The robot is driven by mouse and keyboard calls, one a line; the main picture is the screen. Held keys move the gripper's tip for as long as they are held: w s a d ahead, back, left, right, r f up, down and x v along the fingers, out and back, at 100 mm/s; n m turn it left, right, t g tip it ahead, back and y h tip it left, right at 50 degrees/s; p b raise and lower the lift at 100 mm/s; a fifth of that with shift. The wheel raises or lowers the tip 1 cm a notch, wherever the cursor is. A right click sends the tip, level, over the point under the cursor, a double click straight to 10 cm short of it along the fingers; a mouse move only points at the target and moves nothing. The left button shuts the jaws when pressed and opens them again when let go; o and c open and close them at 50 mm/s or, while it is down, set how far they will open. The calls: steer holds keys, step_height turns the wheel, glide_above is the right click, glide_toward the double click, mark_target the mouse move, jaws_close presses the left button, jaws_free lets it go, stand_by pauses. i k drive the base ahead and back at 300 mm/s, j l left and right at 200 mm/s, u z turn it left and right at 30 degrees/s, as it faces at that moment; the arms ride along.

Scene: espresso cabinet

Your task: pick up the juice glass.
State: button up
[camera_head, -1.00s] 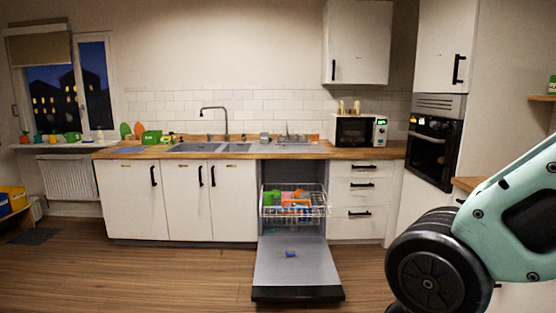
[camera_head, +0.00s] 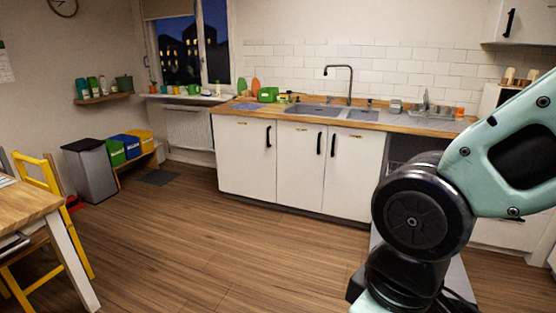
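I cannot make out a juice glass for certain in the head view. A small orange item (camera_head: 459,113) stands at the right end of the worktop beside the dish rack (camera_head: 432,108); it is too small to tell whether it is a glass. My arm crosses the right side of the picture and hides part of the cabinets. My gripper is outside the picture.
The sink (camera_head: 318,110) and tap (camera_head: 350,85) are on the wooden worktop (camera_head: 255,108). The open dishwasher door (camera_head: 455,280) is mostly behind my arm. A table (camera_head: 25,212) and yellow chair (camera_head: 78,240) stand at left. The middle floor (camera_head: 220,235) is clear.

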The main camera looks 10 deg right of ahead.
mark_target(423, 116)
steer(key=i, duration=2.1)
steer(key=i+j+z, duration=0.2)
steer(key=i+z, duration=0.25)
steer(key=i, duration=0.2)
steer(key=i+j+z, duration=0.45)
steer(key=i, duration=0.2)
steer(key=i+j+z, duration=0.45)
steer(key=j, duration=0.2)
steer(key=i+j+z, duration=0.35)
steer(key=i+j, duration=0.6)
steer(key=j, duration=0.15)
